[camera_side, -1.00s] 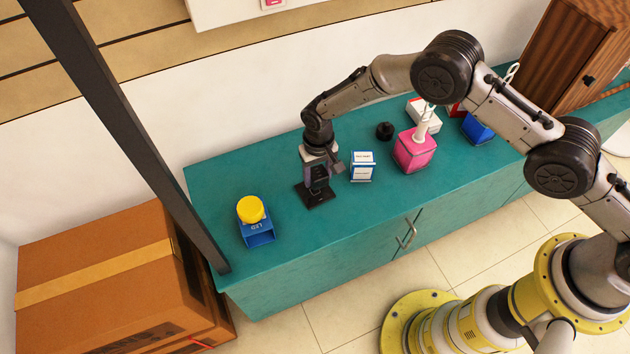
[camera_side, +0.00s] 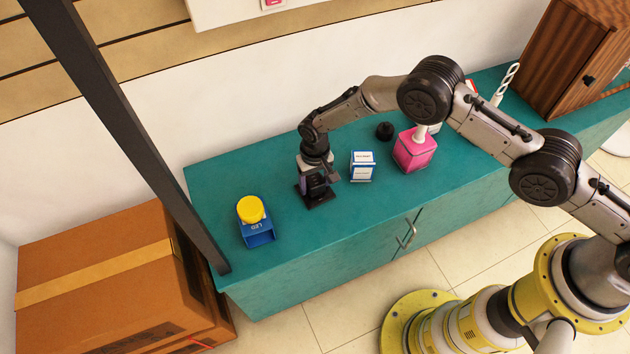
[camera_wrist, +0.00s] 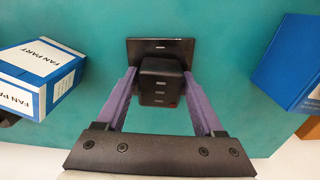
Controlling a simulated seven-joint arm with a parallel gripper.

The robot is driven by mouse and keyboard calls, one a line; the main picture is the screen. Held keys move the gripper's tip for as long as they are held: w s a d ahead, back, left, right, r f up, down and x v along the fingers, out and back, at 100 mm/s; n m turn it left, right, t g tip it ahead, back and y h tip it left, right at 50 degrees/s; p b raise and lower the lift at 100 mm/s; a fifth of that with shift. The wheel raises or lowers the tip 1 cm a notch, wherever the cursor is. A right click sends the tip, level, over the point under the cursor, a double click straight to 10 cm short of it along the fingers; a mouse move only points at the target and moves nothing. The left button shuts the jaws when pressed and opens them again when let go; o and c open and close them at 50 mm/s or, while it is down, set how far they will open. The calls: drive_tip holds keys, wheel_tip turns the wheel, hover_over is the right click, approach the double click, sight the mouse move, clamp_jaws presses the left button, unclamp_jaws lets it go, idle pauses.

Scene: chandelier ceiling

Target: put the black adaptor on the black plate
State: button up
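The black adaptor (camera_wrist: 160,82) is a dark block between the two purple fingers of my gripper (camera_wrist: 160,75) in the wrist view. The fingertips press against its left and right sides. The black plate (camera_wrist: 138,48) is a flat dark square; its far part shows beyond the adaptor and the rest is hidden under it. In the side view my gripper (camera_side: 314,180) points down over the black plate (camera_side: 323,201), with the adaptor low between its fingers. I cannot tell whether the adaptor touches the plate.
A white-and-blue fan part box (camera_side: 362,166) stands close to the right of the plate. A blue box with a yellow top (camera_side: 252,220) stands to the left. A pink box (camera_side: 415,150) and a black round thing (camera_side: 384,130) are farther right on the teal cabinet (camera_side: 290,275).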

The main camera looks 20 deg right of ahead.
sight(315, 180)
drive_tip(key=shift+o, duration=1)
wheel_tip(315, 180, up, 12)
drive_tip(key=shift+r, duration=0.2)
